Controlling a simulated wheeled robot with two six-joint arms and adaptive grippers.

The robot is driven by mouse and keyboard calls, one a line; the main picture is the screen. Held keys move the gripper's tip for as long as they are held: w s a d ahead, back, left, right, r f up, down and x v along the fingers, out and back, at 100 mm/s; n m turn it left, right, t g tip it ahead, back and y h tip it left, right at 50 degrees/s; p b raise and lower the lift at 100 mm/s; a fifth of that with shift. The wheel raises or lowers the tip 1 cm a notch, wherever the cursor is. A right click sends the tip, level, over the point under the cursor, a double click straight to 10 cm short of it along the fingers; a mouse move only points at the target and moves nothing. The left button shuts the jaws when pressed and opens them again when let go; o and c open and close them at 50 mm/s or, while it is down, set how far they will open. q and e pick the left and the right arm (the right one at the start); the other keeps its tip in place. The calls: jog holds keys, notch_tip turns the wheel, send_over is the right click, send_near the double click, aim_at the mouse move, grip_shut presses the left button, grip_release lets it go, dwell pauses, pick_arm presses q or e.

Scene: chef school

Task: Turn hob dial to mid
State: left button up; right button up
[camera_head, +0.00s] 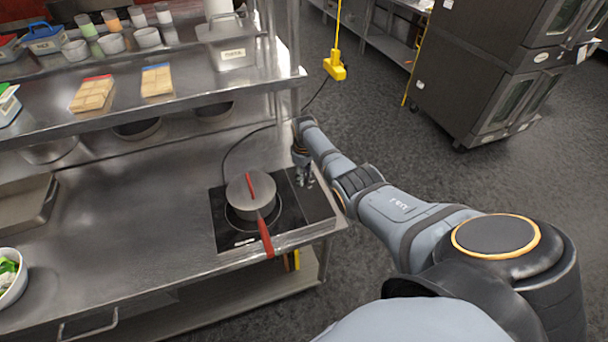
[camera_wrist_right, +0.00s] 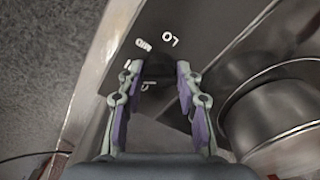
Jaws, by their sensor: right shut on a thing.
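My right gripper (camera_head: 304,180) points down at the hob's right-hand control strip. In the right wrist view, my right gripper (camera_wrist_right: 157,75) has its two fingers on either side of the dark hob dial (camera_wrist_right: 158,68) and is shut on it. White lettering shows around the dial, with "LO" readable; the dial's pointer cannot be made out. The pot also shows at the right of this view (camera_wrist_right: 270,115). My left gripper is out of view.
A steel shelf (camera_head: 215,88) above the counter carries sandwiches, cups and containers. A steel tray (camera_head: 25,205) and a salad bowl (camera_head: 10,285) are at the left. The counter's middle is clear.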

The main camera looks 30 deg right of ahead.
jog(key=m, duration=0.5)
jog(key=shift+w+r+m+p, duration=0.1)
jog(key=shift+m+p, duration=0.2)
jog(key=m, duration=0.4)
jog(key=shift+m, duration=0.7)
jog(key=o, duration=1.2)
jog(key=shift+c, duration=0.2)
jog(key=shift+r, duration=0.1)
notch_tip(320, 180, up, 12)
